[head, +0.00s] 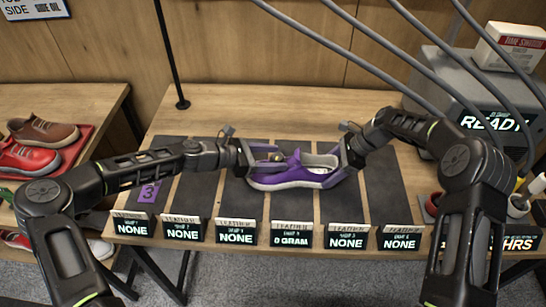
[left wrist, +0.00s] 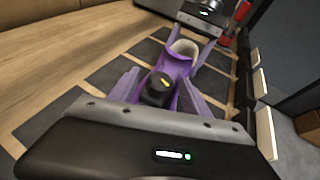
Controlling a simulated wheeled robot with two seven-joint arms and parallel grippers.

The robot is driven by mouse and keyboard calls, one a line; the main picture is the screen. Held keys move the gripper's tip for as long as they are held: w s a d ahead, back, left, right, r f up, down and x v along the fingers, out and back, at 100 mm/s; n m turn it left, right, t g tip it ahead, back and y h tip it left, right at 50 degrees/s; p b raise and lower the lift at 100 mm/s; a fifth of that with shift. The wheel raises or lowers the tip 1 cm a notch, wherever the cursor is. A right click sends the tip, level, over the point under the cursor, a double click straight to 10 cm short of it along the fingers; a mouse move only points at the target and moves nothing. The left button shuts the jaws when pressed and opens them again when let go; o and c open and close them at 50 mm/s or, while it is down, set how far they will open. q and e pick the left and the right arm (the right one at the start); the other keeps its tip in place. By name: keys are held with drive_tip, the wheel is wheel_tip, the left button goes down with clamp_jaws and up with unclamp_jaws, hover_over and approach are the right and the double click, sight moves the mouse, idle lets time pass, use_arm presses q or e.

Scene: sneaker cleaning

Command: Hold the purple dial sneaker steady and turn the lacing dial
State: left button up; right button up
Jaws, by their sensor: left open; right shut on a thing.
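The purple dial sneaker (head: 304,175) stands upright on a dark mat strip in the middle of the table, toe to the left in the head view. It also shows in the left wrist view (left wrist: 190,60). My right gripper (head: 338,158) is shut on the sneaker at its heel end. My left gripper (head: 256,158) is open at the toe end, its fingers reaching on both sides of the front part. The lacing dial (left wrist: 157,88), dark with a yellow mark, sits between the left fingers in the left wrist view. I cannot tell if those fingers touch it.
Several label stands (head: 235,231) line the table's front edge. A grey machine reading READY (head: 455,85) stands at the back right. Red and brown shoes (head: 45,132) lie on a side table at the left. A purple card marked 3 (head: 149,193) lies left of the sneaker.

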use_arm(q)
drive_tip(key=shift+c, duration=0.2)
clamp_jaws()
idle(0.4)
